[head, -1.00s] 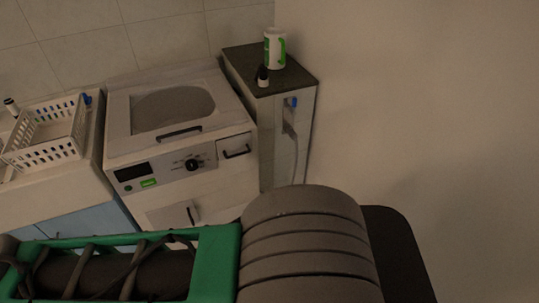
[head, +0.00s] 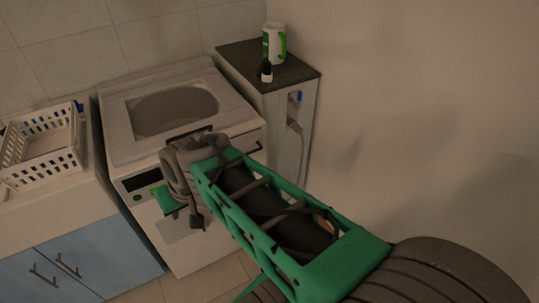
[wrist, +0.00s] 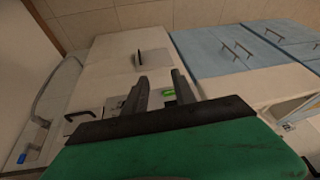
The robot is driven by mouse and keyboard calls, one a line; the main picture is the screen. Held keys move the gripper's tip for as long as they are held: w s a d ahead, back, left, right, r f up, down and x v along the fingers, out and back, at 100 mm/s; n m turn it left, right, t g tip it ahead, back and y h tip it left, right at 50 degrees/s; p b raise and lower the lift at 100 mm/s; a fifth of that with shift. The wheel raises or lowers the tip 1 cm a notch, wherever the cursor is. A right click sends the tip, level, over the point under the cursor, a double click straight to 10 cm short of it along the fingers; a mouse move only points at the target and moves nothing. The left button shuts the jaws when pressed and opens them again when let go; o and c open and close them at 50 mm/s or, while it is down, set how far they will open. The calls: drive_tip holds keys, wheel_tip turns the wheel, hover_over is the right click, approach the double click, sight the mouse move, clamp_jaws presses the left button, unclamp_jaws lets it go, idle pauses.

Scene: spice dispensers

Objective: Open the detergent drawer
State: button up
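The white washing machine (head: 120,150) stands against the tiled wall. Its detergent drawer (head: 250,142) is at the right end of the front panel, with a dark bar handle, and looks shut; my arm partly covers this area in the head view. In the wrist view, which is turned over, the drawer's dark handle (wrist: 80,117) shows at the left. My gripper (wrist: 159,76) is open and empty, its two fingers apart in front of the control panel, to the right of the handle in that view.
A white basket (head: 42,150) sits on the left counter above blue doors (head: 95,262). A small lower flap handle (wrist: 138,58) shows on the machine.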

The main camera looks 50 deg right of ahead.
drive_tip(key=w+d+f+m+t+b, duration=0.3)
drive_tip(key=w+d+f+m+b, duration=0.4)
drive_tip(key=d+f, duration=0.25)
drive_tip(key=m+t+h+b, duration=0.5)
drive_tip(key=m+t+b, duration=0.25)
drive_tip(key=m, duration=0.55)
approach(252, 152)
drive_tip(key=x, duration=0.4)
drive_tip(key=shift+n, duration=0.3)
drive_tip(key=x, duration=0.6)
drive_tip(key=shift+w+d+f+b, duration=0.1)
drive_tip(key=shift+w+f+b, duration=0.1)
drive_tip(key=shift+b, duration=0.1)
clamp_jaws()
